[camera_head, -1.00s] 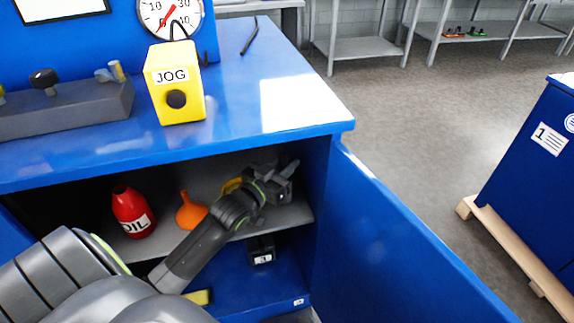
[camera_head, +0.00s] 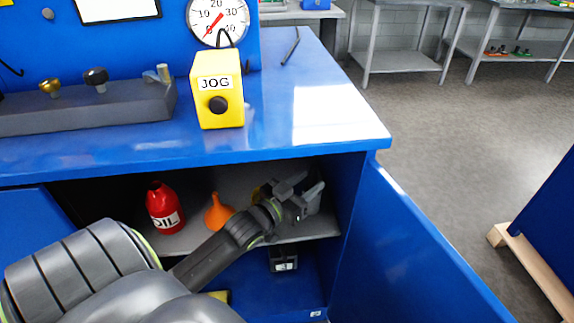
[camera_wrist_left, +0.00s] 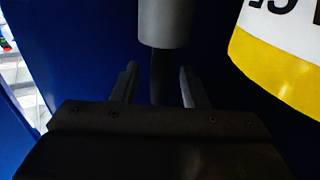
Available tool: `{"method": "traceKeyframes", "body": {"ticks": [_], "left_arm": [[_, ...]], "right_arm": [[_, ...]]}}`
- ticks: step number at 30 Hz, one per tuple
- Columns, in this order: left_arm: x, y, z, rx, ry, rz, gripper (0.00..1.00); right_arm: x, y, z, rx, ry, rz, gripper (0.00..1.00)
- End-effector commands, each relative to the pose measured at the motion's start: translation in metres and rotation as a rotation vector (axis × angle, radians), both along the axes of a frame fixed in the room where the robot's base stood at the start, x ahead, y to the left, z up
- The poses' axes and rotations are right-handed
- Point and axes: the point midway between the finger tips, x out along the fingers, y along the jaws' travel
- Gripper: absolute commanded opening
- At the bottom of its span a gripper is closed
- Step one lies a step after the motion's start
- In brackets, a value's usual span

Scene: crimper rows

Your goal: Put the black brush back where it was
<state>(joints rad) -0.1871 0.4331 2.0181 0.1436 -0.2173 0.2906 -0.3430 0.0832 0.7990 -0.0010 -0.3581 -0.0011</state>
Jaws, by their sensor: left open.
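My left gripper (camera_head: 303,191) is inside the open blue cabinet, over the right end of the grey upper shelf (camera_head: 325,225). In the left wrist view its two fingers (camera_wrist_left: 158,88) stand apart. A dark upright piece (camera_wrist_left: 160,72) shows between them, below a grey cylinder (camera_wrist_left: 165,20). I cannot tell whether this is the black brush, or whether the fingers touch it. A thin black rod (camera_head: 290,47) lies on the blue worktop; it is too small to name surely. My right gripper is not in view.
A red oil bottle (camera_head: 166,208) and an orange funnel (camera_head: 218,212) stand on the shelf left of my gripper. A black labelled box (camera_head: 284,262) is below. The open blue door (camera_head: 410,255) bounds the right side. A yellow JOG box (camera_head: 218,90) stands on top.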

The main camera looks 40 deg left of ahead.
Motion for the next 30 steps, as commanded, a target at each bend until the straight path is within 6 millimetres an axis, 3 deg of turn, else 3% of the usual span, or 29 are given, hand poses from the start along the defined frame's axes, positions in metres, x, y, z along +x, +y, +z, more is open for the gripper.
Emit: {"method": "traceKeyframes", "body": {"ticks": [8, 18, 30], "left_arm": [[-0.056, 0.004, 0.002, 0.002, 0.006, -0.001, 0.41], [-0.077, 0.007, 0.002, -0.001, 0.001, 0.002, 0.41], [-0.082, 0.006, -0.001, 0.0, 0.0, 0.0, 0.41]], "right_arm": [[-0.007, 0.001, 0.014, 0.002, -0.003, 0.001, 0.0], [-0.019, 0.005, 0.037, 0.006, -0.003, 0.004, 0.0], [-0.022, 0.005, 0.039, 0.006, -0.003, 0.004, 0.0]]}}
